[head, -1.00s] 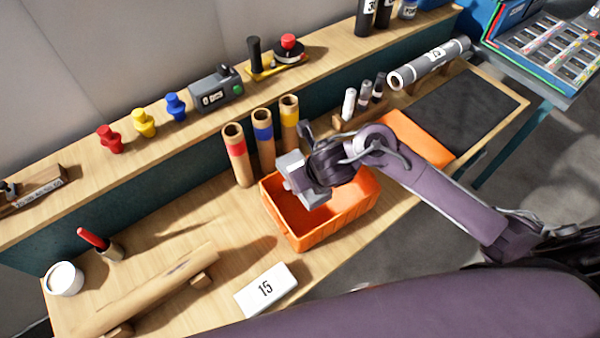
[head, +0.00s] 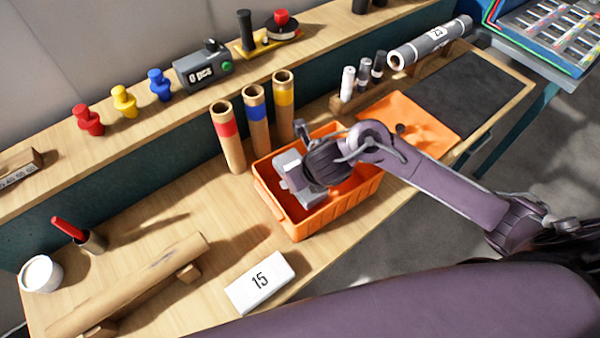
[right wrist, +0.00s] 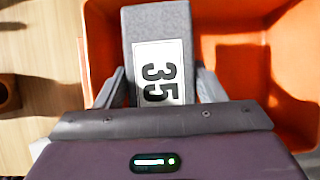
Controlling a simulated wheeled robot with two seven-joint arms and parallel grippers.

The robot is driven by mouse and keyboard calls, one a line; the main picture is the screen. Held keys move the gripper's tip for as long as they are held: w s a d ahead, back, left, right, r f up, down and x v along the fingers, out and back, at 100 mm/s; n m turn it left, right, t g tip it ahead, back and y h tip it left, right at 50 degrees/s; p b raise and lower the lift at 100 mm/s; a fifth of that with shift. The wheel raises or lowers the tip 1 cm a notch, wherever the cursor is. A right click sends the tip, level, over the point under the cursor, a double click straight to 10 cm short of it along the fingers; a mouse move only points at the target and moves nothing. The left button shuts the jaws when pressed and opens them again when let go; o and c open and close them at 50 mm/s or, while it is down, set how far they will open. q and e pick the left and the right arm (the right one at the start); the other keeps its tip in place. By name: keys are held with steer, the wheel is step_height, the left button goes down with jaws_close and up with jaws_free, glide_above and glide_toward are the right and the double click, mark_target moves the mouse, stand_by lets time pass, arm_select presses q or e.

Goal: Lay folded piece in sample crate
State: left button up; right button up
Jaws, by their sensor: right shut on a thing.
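The folded piece (right wrist: 157,25) is a grey block-like bundle with a white label reading 35. My right gripper (right wrist: 160,88) is shut on it, one finger on each side. In the head view the grey piece (head: 287,163) shows at the crate's left end, partly covered by the gripper (head: 300,184). The sample crate (head: 340,208) is an open orange box on the bench. The piece is at about rim height or just inside; whether it touches the floor is hidden. The crate (right wrist: 290,45) lies under and right of the piece in the wrist view. My left gripper is out of view.
Three tubes with red (head: 228,138), blue (head: 257,125) and yellow (head: 284,108) bands stand close behind the crate. A white block marked 15 (head: 260,283) lies in front left. An orange sheet (head: 430,125) and a dark mat (head: 470,90) lie to the right.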

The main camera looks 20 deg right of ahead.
steer(key=shift+f+b, duration=2.3)
steer(key=shift+f, duration=0.4)
steer(key=o, duration=1.1)
steer(key=shift+o, duration=0.2)
steer(key=shift+r, duration=0.1)
step_height(320, 180, up, 11)
steer(key=p, duration=1)
steer(key=shift+s, duration=0.1)
